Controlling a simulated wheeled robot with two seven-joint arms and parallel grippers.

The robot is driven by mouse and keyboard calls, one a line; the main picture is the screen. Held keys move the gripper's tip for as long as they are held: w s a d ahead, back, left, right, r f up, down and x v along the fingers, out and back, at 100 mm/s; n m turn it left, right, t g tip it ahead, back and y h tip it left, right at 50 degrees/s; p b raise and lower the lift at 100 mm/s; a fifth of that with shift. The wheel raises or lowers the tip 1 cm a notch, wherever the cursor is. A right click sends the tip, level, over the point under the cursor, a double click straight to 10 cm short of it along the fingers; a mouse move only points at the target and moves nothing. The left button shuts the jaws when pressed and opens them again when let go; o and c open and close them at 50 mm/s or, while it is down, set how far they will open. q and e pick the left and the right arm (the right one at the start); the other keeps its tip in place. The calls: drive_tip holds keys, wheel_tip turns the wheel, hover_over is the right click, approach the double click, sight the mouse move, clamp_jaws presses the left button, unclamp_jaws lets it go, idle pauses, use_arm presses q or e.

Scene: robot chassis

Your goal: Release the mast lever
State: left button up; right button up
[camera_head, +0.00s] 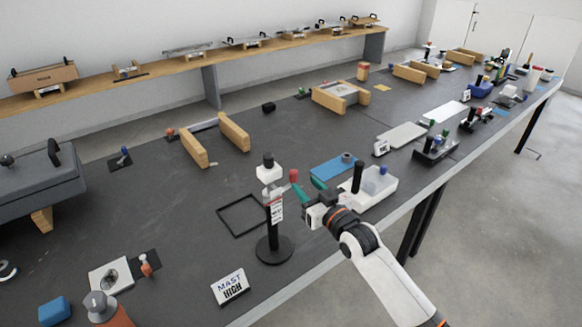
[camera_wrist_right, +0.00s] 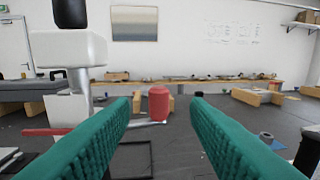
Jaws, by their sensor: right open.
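The mast (camera_head: 273,217) stands upright on a round black base (camera_head: 273,250) near the table's front edge, with a white head (camera_head: 269,173) and a black knob (camera_head: 268,160) on top. Its lever has a red knob (camera_head: 293,176) sticking out to the right. In the right wrist view the red knob (camera_wrist_right: 158,104) shows between the green fingers, seemingly ahead of their tips, on a thin grey rod running left to the post. My right gripper (camera_head: 305,185) is open and empty, close to the right of the knob. My left gripper is not in view.
A sign reading MAST HIGH (camera_head: 230,287) stands front left of the mast. A black square frame (camera_head: 241,215) lies behind it. A white tray (camera_head: 372,184) with a black post is just right of my right gripper. A blue mat (camera_head: 333,168) lies behind.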

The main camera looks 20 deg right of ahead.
sight(291, 171)
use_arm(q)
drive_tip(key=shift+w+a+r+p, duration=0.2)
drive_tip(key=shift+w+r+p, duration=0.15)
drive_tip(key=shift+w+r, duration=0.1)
use_arm(e)
drive_tip(key=x, duration=0.9)
drive_tip(key=shift+f, duration=0.1)
clamp_jaws()
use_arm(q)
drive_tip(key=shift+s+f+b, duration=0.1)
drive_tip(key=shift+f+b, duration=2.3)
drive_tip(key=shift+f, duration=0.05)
use_arm(e)
drive_tip(key=shift+w+a+n+g+y, duration=0.1)
drive_tip(key=shift+a+n+g+y, duration=0.1)
drive_tip(key=shift+n+y, duration=0.35)
drive_tip(key=shift+w+a+n+g+y, duration=0.2)
drive_tip(key=shift+n+y, duration=0.15)
drive_tip(key=shift+y, duration=0.4)
unclamp_jaws()
drive_tip(key=shift+s, duration=0.1)
